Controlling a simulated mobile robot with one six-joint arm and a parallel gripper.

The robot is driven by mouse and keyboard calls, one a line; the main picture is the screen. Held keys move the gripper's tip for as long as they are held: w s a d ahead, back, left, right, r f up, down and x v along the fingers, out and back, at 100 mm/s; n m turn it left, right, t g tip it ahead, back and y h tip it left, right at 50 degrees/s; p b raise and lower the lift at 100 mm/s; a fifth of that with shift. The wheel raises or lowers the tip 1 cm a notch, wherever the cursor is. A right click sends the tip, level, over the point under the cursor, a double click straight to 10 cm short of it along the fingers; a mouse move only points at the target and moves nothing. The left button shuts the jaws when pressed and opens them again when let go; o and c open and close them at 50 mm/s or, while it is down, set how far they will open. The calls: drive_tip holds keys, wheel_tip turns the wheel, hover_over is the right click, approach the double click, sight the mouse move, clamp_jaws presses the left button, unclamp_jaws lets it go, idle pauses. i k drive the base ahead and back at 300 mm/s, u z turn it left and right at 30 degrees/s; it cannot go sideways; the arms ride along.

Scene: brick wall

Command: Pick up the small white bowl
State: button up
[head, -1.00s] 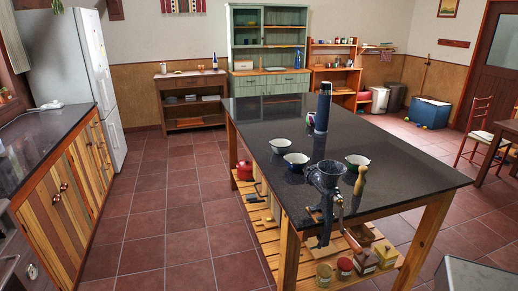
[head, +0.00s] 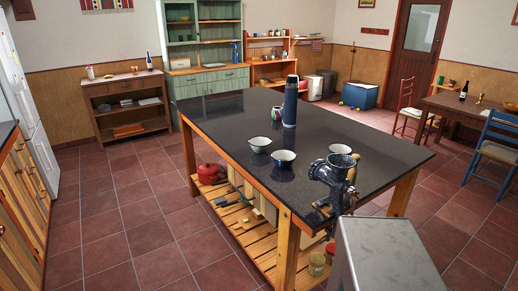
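One white bowl (head: 260,146) is near the table's left edge. A second bowl (head: 283,159) is just to its right and nearer to me. I cannot tell which one the task means. My gripper is not in view.
A dark blue cylinder (head: 290,101) stands upright on the table. A metal grinder (head: 331,178) is at its near corner, beside a wooden pestle-like thing (head: 352,170). A grey box-like shape (head: 385,250) covers the bottom right. Tiled floor (head: 140,215) is clear on the left.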

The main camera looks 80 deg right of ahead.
sight(260, 145)
drive_tip(key=z, duration=0.6)
drive_tip(key=i, duration=1.1)
drive_tip(key=z, duration=0.6)
